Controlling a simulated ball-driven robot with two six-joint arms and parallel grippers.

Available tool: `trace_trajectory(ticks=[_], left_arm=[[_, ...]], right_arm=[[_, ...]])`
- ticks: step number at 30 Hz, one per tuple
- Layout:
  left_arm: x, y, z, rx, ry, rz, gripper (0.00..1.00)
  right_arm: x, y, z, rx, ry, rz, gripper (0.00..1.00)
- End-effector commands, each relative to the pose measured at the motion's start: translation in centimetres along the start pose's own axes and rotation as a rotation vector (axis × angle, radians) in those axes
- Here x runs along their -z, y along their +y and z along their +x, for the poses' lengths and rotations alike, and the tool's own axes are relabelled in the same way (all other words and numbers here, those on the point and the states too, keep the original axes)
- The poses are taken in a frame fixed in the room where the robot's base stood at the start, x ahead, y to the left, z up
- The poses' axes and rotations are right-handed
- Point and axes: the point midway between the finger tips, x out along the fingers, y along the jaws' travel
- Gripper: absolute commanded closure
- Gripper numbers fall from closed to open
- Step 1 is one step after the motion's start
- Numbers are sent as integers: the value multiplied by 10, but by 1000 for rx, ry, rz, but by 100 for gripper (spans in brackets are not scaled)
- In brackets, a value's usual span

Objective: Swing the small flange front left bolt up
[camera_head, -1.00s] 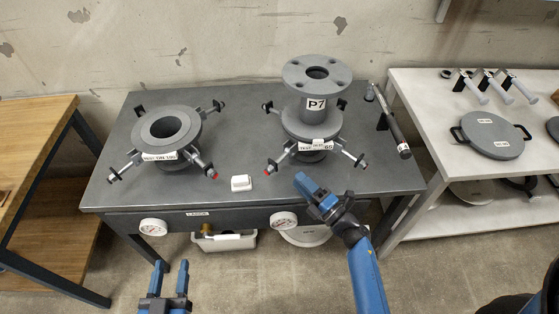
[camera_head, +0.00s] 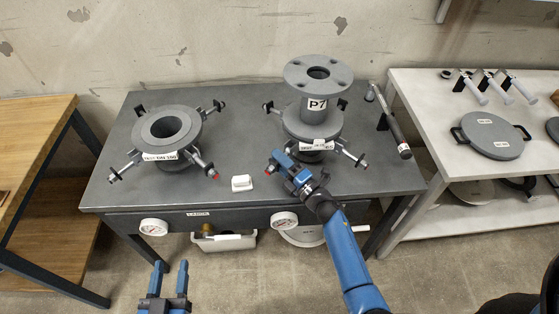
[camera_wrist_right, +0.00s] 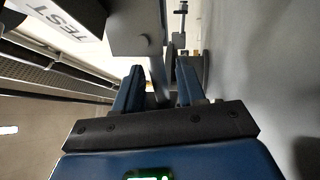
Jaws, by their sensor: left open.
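The small flange (camera_head: 312,126) stands on the right half of the grey bench, with the P7 pipe piece (camera_head: 317,103) on top. My left gripper (camera_head: 168,281) is open and empty, low in front of the bench.
The large flange (camera_head: 166,128) with its swing bolts stands on the left half of the bench (camera_head: 228,122). A wrench-like tool (camera_head: 392,124) lies right of the small flange. Gauges (camera_head: 153,227) sit on the front face.

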Motion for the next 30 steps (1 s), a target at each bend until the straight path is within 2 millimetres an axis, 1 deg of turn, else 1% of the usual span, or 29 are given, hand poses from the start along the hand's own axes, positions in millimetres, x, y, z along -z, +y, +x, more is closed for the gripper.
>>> trace_trajectory(ticks=[2,9,10,22,26,30], left_arm=[[0,0,0,0,0,0,53],[0,0,0,0,0,0,53],[0,0,0,0,0,0,53],[3,0,0,0,0,0,53],[10,0,0,0,0,0,53],[23,0,0,0,0,0,53]], right_arm=[[0,0,0,0,0,0,61],[0,0,0,0,0,0,97],[0,0,0,0,0,0,100],[0,2,0,2,-2,13,100],[0,4,1,7,-8,48,100],[1,10,2,14,-20,120,100]])
